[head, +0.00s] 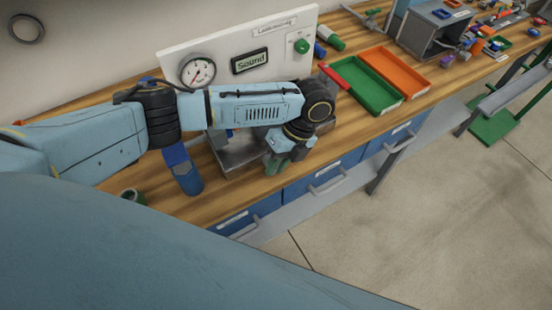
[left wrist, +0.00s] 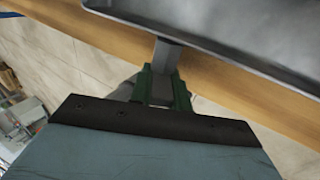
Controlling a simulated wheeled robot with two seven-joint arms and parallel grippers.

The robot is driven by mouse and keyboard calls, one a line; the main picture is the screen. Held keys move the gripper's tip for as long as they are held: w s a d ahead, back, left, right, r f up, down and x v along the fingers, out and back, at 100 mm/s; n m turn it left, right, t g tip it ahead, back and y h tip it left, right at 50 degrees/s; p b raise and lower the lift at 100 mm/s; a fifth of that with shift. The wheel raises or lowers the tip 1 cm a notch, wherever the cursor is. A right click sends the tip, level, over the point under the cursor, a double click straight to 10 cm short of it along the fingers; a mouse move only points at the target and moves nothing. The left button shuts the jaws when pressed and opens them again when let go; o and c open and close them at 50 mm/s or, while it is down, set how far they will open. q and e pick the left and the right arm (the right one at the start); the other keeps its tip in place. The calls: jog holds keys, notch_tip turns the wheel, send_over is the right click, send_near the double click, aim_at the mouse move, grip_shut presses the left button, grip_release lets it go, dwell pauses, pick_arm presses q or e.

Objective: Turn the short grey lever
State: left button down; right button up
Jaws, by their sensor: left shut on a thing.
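The short grey lever (left wrist: 166,55) shows in the left wrist view as a grey bar sticking out from the edge of a grey metal unit (left wrist: 230,35). My left gripper (left wrist: 163,88) has its green fingers shut around the outer part of this lever. In the head view my left gripper (head: 275,165) points down at the bench's front edge, beside the grey metal unit (head: 240,158). The arm and gripper hide the lever there. My right gripper is not in view.
A white panel with a gauge (head: 197,70), a sign (head: 250,62) and a green knob (head: 301,46) stands behind. A green tray (head: 362,86) and an orange tray (head: 402,72) lie to the right. A blue object (head: 182,170) stands left of the unit. Drawer handles (head: 328,182) project below.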

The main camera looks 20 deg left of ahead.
pick_arm(q)
jog(key=shift+w+d+g+y, duration=0.1)
jog(key=shift+w+g+y, duration=0.05)
jog(key=shift+g+y, duration=0.45)
jog(key=c, duration=1.3)
grip_release()
jog(key=p+v, duration=0.1)
jog(key=v, duration=1.2)
jog(key=shift+w, duration=0.25)
